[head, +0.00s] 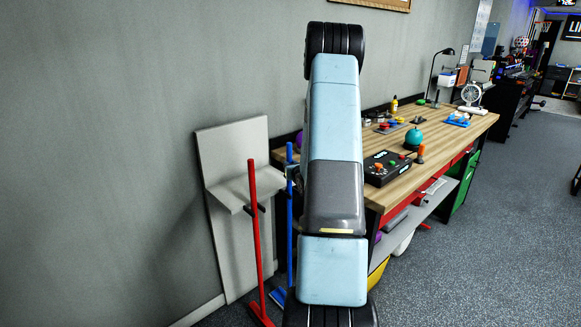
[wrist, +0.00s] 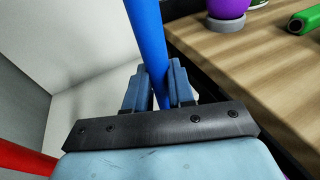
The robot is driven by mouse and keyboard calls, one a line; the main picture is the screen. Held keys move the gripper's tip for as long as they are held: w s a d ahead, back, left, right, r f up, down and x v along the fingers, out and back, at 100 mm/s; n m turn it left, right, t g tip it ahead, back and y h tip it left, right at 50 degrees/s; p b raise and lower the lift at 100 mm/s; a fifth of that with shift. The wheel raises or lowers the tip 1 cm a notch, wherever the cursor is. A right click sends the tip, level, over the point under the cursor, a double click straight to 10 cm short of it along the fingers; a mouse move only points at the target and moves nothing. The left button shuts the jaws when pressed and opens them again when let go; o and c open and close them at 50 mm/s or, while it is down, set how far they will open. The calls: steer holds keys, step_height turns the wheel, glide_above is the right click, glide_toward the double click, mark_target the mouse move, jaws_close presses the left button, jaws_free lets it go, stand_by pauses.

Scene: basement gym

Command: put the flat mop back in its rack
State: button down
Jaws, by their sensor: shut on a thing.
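The flat mop, with a blue pole (head: 289,225), stands about upright between the rack and the workbench. Its blue head (head: 278,296) is low near the floor, partly hidden by my arm. My gripper (wrist: 160,88) is shut on the blue pole, which also runs up between the fingers in the wrist view (wrist: 149,35). In the head view my arm hides most of the gripper. The rack (head: 232,150) is a pale grey board against the wall with a shelf-like ledge; the blue pole is to its right. I cannot tell whether they touch.
A red-handled tool (head: 255,230) stands in front of the rack, left of the blue pole. The wooden workbench (head: 440,128) is close on the right, with a purple ball (wrist: 229,8), a black control box (head: 388,167) and a teal ball (head: 413,138). Open floor (head: 480,240) lies to the right.

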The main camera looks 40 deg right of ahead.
steer(key=shift+f, duration=0.55)
steer(key=c, duration=0.9)
jaws_free()
